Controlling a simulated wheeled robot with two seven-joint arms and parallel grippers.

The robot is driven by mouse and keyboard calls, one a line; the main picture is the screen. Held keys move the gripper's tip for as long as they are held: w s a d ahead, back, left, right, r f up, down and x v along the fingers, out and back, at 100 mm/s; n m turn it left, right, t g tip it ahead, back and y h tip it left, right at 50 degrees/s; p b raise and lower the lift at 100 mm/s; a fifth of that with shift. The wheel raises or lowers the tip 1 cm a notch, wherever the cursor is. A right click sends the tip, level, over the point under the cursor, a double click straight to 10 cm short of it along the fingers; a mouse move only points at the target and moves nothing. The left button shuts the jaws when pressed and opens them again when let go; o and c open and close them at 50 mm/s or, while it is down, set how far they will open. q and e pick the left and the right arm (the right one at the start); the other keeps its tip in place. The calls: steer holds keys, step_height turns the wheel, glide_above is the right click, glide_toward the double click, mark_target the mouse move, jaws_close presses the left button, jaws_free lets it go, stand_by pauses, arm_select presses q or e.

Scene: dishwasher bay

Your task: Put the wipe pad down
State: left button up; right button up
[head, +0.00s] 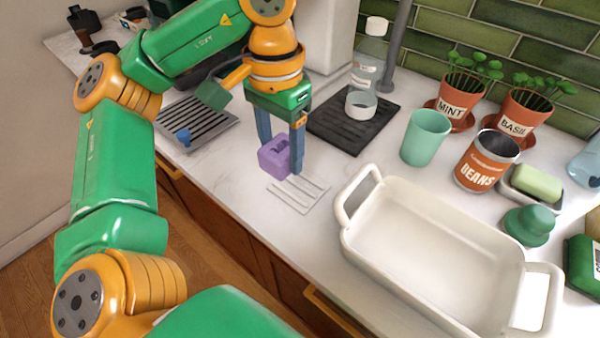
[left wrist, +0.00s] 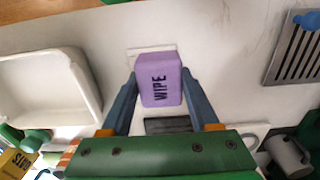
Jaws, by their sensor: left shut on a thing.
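The purple wipe pad (head: 272,158) is between the blue-grey fingers of my left gripper (head: 283,160), over the pale counter. I cannot tell whether the pad's underside touches the counter. A flat white slatted rest (head: 298,194) lies just in front of the pad, partly hidden behind it in the wrist view. My right gripper is not in view.
A white roasting dish (head: 430,250) stands to the right. A grey grate (head: 198,122) lies left. The counter's front edge is close.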

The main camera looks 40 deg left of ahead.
mark_target(298, 185)
arm_select(q)
steer(key=shift+w+d+f, duration=0.3)
steer(key=shift+w+f, duration=0.05)
steer(key=shift+f, duration=0.2)
steer(key=shift+w+d+f, duration=0.25)
steer(key=shift+w+f, duration=0.05)
steer(key=shift+f, duration=0.2)
steer(key=shift+w+d, duration=0.2)
steer(key=shift+w, duration=0.05)
steer(key=f, duration=0.4)
steer(key=shift+w, duration=0.2)
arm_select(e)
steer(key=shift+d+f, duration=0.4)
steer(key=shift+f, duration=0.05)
arm_select(q)
steer(key=shift+d, duration=0.1)
steer(key=shift+f, duration=0.25)
steer(key=o, duration=1.4)
steer(key=shift+c, duration=0.2)
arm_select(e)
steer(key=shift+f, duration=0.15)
arm_select(q)
steer(key=shift+r, duration=0.1)
